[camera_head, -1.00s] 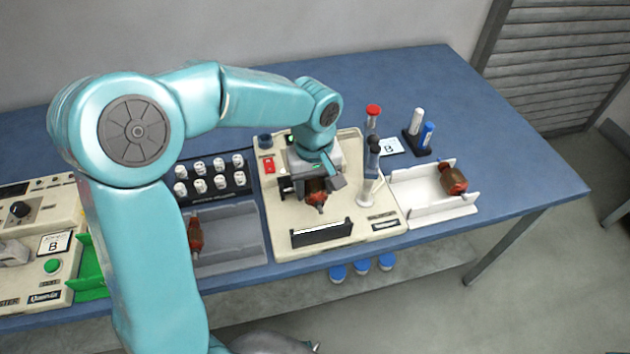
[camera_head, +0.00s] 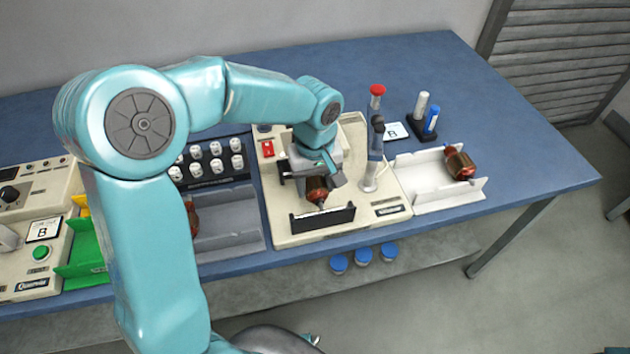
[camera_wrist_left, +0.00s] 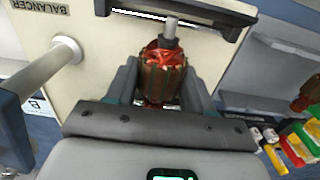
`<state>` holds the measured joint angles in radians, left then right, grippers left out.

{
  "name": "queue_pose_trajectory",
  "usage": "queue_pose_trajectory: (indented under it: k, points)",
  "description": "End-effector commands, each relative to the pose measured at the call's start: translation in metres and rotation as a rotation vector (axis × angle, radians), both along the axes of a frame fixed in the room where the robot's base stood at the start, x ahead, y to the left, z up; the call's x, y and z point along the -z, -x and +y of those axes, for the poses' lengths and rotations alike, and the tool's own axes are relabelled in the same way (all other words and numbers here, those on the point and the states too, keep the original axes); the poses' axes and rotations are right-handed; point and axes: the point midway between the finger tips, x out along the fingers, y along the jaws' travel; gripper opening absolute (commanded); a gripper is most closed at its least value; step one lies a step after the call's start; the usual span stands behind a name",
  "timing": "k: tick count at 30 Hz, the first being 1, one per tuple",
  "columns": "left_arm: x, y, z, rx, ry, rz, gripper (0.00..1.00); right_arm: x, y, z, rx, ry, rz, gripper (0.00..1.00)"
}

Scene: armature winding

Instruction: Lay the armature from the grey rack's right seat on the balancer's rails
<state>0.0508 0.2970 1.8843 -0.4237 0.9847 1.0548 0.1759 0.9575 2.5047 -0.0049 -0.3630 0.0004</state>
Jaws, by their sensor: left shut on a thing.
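My left gripper (camera_head: 320,184) is over the balancer (camera_head: 278,226), shut on an armature (camera_head: 316,190) with a copper-brown body and red windings. In the left wrist view the armature (camera_wrist_left: 163,72) sits between the two fingers. Its grey shaft points at the balancer's black front rail (camera_wrist_left: 205,10) and overlaps it there; I cannot tell whether it touches. The front rail (camera_head: 322,217) also shows in the head view; the rear rail is mostly hidden by the gripper. The grey rack (camera_head: 228,222) has an empty right side, with another armature (camera_head: 190,216) at its left, partly behind my arm. My right gripper is not in view.
An upright post with a red top (camera_head: 376,92) stands on the balancer right of my gripper. A white rack (camera_head: 428,178) holds another armature (camera_head: 459,163). A holder with white pieces (camera_head: 212,168) and green bins (camera_head: 82,255) lie left. The table's right end is clear.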

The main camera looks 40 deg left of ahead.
Motion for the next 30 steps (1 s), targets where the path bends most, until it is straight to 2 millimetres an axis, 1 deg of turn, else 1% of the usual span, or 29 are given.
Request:
queue_pose_trajectory:
  k: [21, 30]
  points:
    - [0.0089, -0.0002, 0.0001, 0.0, 0.0, -0.001, 0.07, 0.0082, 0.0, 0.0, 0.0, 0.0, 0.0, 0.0]
    - [0.0094, -0.0002, 0.0001, 0.0, 0.0, -0.001, 0.07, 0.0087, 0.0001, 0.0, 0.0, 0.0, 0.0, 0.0]
